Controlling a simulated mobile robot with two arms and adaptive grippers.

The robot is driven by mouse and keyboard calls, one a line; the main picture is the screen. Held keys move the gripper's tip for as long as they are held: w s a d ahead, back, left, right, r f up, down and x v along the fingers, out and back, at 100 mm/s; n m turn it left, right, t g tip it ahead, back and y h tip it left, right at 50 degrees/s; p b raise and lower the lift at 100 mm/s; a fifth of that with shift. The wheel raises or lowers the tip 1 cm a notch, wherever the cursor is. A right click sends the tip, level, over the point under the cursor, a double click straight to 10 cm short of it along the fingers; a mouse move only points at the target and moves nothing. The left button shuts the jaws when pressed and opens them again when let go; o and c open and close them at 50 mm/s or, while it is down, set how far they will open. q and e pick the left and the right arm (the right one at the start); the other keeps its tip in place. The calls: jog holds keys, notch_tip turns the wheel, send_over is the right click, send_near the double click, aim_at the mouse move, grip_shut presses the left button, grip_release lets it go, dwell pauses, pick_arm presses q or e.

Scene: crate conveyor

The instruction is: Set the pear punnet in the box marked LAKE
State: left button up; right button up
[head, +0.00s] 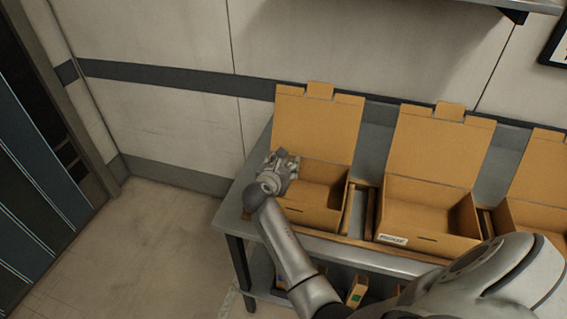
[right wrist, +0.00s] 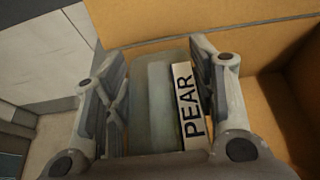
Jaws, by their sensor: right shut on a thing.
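My right gripper (head: 284,160) is over the left part of the leftmost open cardboard box (head: 322,214). In the right wrist view the gripper (right wrist: 160,95) is shut on the pear punnet (right wrist: 160,112), a grey-green container with a white PEAR label, held between its two fingers. In the head view the punnet is mostly hidden by the gripper. The leftmost box shows no readable label; my arm covers part of its front. The middle box (head: 455,244) has a white label too small to read surely. No LAKE mark is legible. My left gripper is not in view.
The boxes stand in a row on a grey table (head: 230,205), lids raised at the back. A third box (head: 518,216) is cut by the right edge. Narrow gaps separate the boxes. Small packages (head: 357,291) sit on a lower shelf. The floor at left is clear.

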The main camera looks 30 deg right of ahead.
jog(key=shift+f, duration=0.25)
jog(key=o, duration=1)
jog(key=shift+r, duration=0.15)
